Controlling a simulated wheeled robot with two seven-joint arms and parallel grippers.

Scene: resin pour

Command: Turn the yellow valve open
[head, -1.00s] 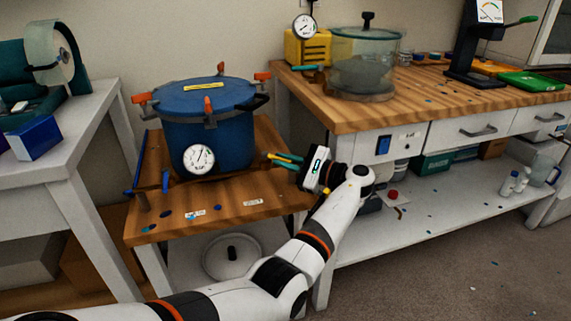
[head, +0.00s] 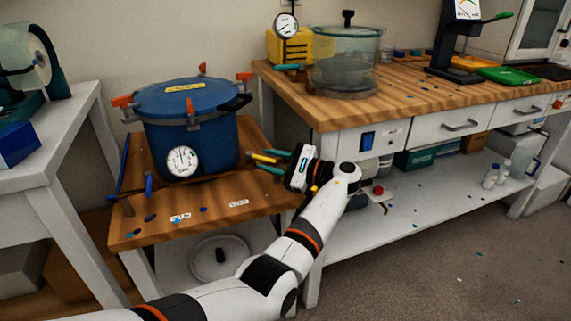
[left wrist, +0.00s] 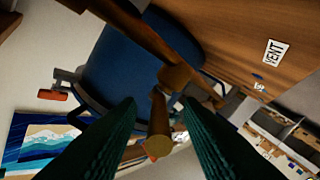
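The yellow valve handle (head: 263,158) sticks out at the right side of the blue pressure pot (head: 215,140), above the wooden stand. In the left wrist view it shows as a brass-yellow bar with a round end (left wrist: 158,146), joined to brown pipe fittings. My left gripper (head: 272,161) has teal fingers, spread apart on either side of the handle. In the left wrist view gaps show between the handle and both fingers (left wrist: 158,142), so the gripper is open. Whether any part touches is hard to tell. My right gripper is out of view.
The pot stands on a low wooden stand (head: 140,232) with blue levers at its left. A workbench (head: 350,110) with a glass chamber (head: 345,65) and a gauge (head: 286,25) is close on the right. A white table (head: 70,120) stands at the left.

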